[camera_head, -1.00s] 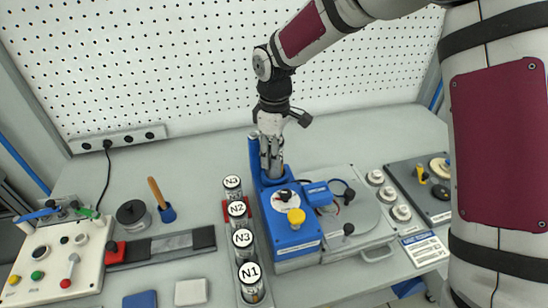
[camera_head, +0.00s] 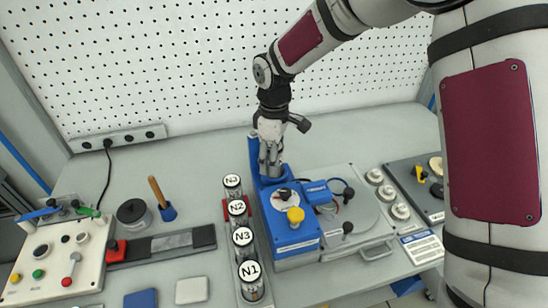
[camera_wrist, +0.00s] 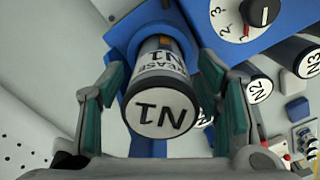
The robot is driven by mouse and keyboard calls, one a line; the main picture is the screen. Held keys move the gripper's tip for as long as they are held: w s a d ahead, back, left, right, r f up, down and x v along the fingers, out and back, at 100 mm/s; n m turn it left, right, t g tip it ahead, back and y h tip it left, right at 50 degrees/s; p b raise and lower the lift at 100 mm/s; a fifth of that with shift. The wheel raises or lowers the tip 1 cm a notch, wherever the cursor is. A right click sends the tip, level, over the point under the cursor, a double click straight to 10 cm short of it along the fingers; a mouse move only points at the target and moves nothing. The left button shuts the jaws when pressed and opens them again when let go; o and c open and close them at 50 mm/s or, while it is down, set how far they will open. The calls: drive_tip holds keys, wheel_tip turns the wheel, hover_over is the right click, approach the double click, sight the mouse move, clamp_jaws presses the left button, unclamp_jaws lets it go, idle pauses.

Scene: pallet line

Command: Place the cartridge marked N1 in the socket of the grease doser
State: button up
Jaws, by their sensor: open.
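In the wrist view a dark cartridge marked N1 (camera_wrist: 160,110), with N1 also on its side label, stands in the blue socket (camera_wrist: 122,38) of the grease doser. My gripper (camera_wrist: 164,72) is open, with one teal-lined finger on each side of this cartridge and visible gaps beside its cap. In the head view my gripper (camera_head: 270,160) is over the back left of the blue doser (camera_head: 291,238) and hides most of that cartridge. Another cartridge marked N1 (camera_head: 250,280) stands at the near end of the rack. The depth of the socketed cartridge's base is hidden.
The rack also holds an N2 cartridge (camera_head: 237,215) and two N3 cartridges, a near one (camera_head: 243,244) and a far one (camera_head: 232,188). A grey plate (camera_head: 352,200) adjoins the doser.

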wheel_tip(320, 180, up, 11)
drive_tip(key=shift+r+b, duration=0.1)
drive_tip(key=shift+b, duration=0.85)
drive_tip(key=shift+r, duration=0.4)
drive_tip(key=shift+d, duration=0.1)
drive_tip(key=s+d+r+m+t, duration=0.3)
drive_tip(key=s+d+r+m, duration=0.5)
drive_tip(key=s+d, duration=0.45)
drive_tip(key=s+d+m+t, duration=0.2)
drive_tip(key=s+d+m, duration=0.4)
drive_tip(key=s, duration=0.6)
drive_tip(key=shift+s+d, duration=0.35)
drive_tip(key=shift+d, duration=0.4)
